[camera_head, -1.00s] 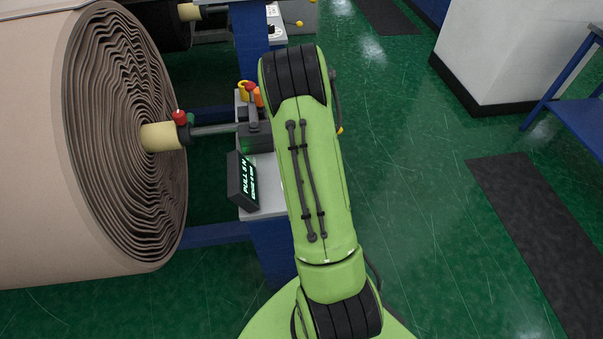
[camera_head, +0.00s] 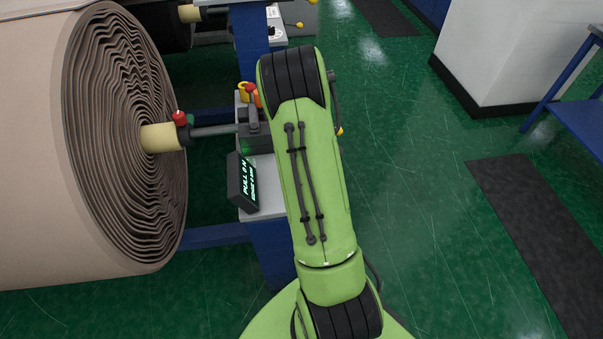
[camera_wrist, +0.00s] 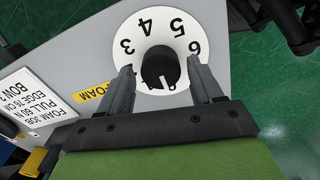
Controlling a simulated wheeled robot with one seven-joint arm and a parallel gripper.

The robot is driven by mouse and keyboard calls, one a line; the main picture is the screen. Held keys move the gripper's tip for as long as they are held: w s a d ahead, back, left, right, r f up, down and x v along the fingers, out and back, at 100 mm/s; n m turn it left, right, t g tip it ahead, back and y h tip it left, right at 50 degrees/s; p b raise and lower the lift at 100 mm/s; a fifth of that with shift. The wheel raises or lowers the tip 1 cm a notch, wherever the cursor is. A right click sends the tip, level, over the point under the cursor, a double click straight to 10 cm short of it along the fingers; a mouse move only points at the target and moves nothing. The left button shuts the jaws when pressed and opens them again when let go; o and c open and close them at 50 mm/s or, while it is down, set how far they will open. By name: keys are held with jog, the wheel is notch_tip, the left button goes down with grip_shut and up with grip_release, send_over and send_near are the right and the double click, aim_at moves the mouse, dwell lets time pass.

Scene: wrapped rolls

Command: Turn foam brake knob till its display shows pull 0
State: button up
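The foam brake knob (camera_wrist: 160,66) is black with a white pointer mark aimed toward the bottom of the wrist view. In the head view my arm hides the knob and gripper. The black display (camera_head: 243,183) shows green text, "PULL" with a small digit that looks like 0 or 8, then N.
A yellow FOAM label (camera_wrist: 95,92) and a white job card (camera_wrist: 38,105) reading PULL 60 N lie beside the dial. A large wrapped roll (camera_head: 40,150) stands left on its shaft (camera_head: 215,130).

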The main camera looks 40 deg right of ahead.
jog(key=shift+o, duration=0.2)
notch_tip(320, 180, up, 16)
jog(key=p, duration=0.3)
jog(key=shift+f, duration=0.15)
jog(key=s+a+r+m+t, duration=0.2)
jog(key=s+a+r, duration=0.1)
jog(key=a+r, duration=0.4)
jog(key=s+a+r+m+t, duration=0.1)
jog(key=s+a+r+m, duration=0.15)
jog(key=a+r, duration=0.45)
jog(key=s+a+f+m+t, duration=0.1)
jog(key=s+a+m, duration=0.3)
jog(key=s+a, duration=0.5)
jog(key=shift+s+t, duration=0.6)
jog(key=shift+t, duration=0.2)
